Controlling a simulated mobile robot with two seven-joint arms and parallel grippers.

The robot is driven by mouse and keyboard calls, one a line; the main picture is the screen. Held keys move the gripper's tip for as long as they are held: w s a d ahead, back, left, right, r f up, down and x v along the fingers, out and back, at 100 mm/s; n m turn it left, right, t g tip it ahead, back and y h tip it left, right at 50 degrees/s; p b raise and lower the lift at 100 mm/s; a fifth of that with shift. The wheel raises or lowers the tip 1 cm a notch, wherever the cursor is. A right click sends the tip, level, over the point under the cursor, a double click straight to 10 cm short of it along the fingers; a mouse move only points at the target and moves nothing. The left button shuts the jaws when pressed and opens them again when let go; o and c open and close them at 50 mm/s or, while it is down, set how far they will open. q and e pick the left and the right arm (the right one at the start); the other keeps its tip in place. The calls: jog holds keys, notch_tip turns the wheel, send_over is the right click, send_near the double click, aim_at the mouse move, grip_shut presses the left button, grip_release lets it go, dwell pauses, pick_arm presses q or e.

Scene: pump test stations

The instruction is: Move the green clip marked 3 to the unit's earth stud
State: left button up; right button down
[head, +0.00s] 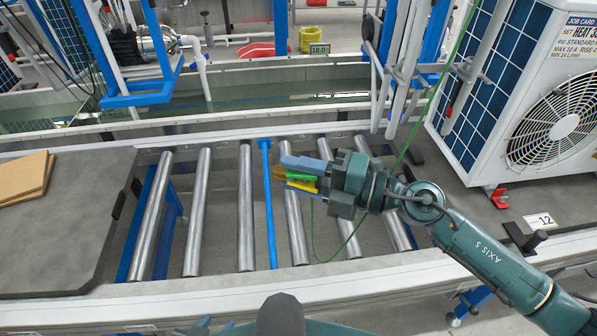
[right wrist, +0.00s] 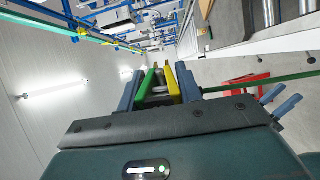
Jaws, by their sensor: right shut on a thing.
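My right gripper (head: 296,174) is shut on a green and yellow clip (head: 307,185) above the roller conveyor; the clip's number cannot be read. In the right wrist view the clip (right wrist: 152,80) sits between the blue-grey fingers. A green cable (head: 338,249) loops below the clip and rises toward the top right. The unit (head: 530,85), white with blue panels and a round fan, stands at the right, well apart from the clip. I cannot make out its earth stud. My left gripper (head: 214,325) barely shows at the bottom edge; in the right wrist view its fingers (right wrist: 280,100) stand apart.
The conveyor's steel rollers (head: 246,205) and a blue bar (head: 268,200) lie under my right gripper. Grey hanging bars (head: 385,90) stand between it and the unit. A card marked 12 (head: 541,221) lies before the unit. Brown boards (head: 25,178) lie on the left worktop.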

aim_at(321, 178)
jog(key=shift+s+d+r+n+g+y, duration=0.1)
jog(key=shift+s+d+n+g+y, duration=0.1)
jog(key=shift+d+n+g, duration=0.7)
jog(key=shift+s+d+f+n+g+y, duration=0.15)
jog(key=shift+n+g, duration=0.4)
jog(key=shift+g, duration=0.8)
jog(key=shift+s+d+r+n+g+y, duration=0.15)
jog(key=shift+d+n+g+y, duration=0.2)
jog(key=shift+n+g, duration=0.6)
jog(key=shift+m, duration=0.3)
